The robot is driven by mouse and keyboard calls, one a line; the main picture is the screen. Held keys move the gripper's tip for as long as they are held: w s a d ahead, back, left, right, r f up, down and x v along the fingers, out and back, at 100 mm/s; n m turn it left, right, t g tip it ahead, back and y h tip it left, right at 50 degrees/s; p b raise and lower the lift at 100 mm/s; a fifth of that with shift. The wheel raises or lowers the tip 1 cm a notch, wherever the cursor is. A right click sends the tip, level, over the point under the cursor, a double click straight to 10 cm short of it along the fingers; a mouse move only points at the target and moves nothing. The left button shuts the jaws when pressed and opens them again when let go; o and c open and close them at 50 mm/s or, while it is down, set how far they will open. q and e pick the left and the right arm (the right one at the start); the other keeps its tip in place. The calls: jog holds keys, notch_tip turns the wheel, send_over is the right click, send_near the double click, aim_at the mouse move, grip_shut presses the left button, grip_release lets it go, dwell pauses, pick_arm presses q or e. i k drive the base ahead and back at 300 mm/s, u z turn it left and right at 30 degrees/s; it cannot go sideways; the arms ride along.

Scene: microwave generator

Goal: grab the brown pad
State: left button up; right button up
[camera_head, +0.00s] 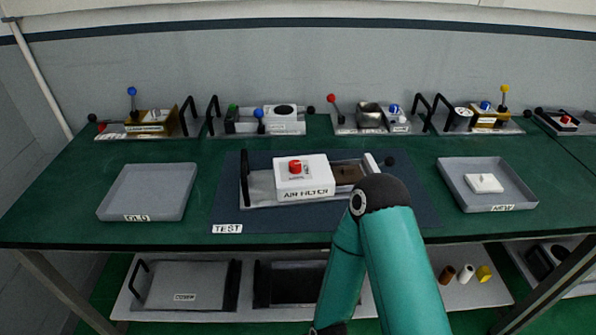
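Neither gripper shows in the frame.
A grey OLD tray (118,205) is empty at left. A grey NEW tray (455,190) at right holds a white block (485,183). Several fixtures with coloured knobs line the back. A lower shelf (180,312) holds panels and small cylinders. Green table between trays and mat is clear.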

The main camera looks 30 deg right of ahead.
aim_at(345, 175)
jog(key=u, duration=0.45)
jog(key=k, duration=1.55)
jog(key=z, duration=0.8)
jog(key=i, duration=1)
